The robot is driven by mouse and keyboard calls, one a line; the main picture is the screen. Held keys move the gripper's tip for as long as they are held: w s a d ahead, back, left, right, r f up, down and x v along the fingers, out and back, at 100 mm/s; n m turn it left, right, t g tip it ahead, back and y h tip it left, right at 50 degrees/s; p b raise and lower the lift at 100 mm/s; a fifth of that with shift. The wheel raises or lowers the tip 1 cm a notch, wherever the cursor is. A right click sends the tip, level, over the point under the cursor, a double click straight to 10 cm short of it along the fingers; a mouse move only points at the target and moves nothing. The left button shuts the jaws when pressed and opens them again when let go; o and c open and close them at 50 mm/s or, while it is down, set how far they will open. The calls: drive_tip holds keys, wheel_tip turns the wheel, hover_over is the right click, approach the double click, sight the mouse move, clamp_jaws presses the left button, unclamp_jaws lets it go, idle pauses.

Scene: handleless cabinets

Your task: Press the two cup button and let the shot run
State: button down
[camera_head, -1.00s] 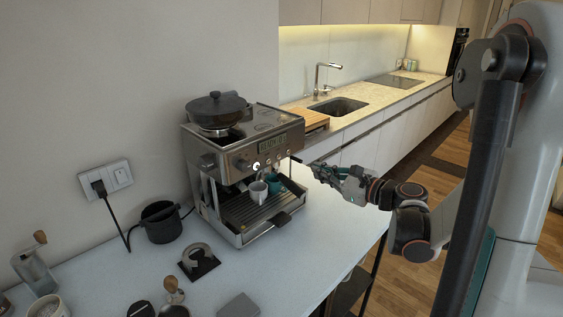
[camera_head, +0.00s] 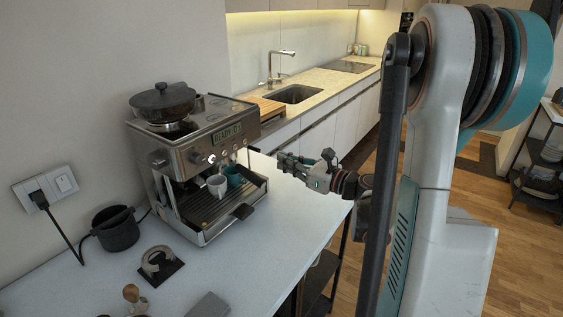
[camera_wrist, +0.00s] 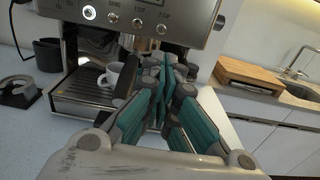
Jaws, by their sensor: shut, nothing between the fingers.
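The espresso machine (camera_head: 195,145) stands on the white counter with its front towards the right. In the wrist view its front panel has a lit round button (camera_wrist: 89,12) and a row of small buttons; the rightmost, seemingly labelled 2 cup, is the two cup button (camera_wrist: 162,28).
A black pot (camera_head: 162,100) sits on top of the machine. A black bin (camera_head: 116,228) and a stand (camera_head: 160,264) are on the counter to its left and front. A wooden board (camera_head: 265,107) and sink (camera_head: 293,94) are behind. The counter right of the machine is clear.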

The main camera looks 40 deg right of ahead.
drive_tip(key=b, duration=0.2)
approach(245, 141)
drive_tip(key=w+a+f, duration=0.2)
drive_tip(key=w+f, duration=0.1)
drive_tip(key=w, duration=0.3)
drive_tip(key=shift+w+r, duration=0.25)
drive_tip(key=shift+w, duration=0.05)
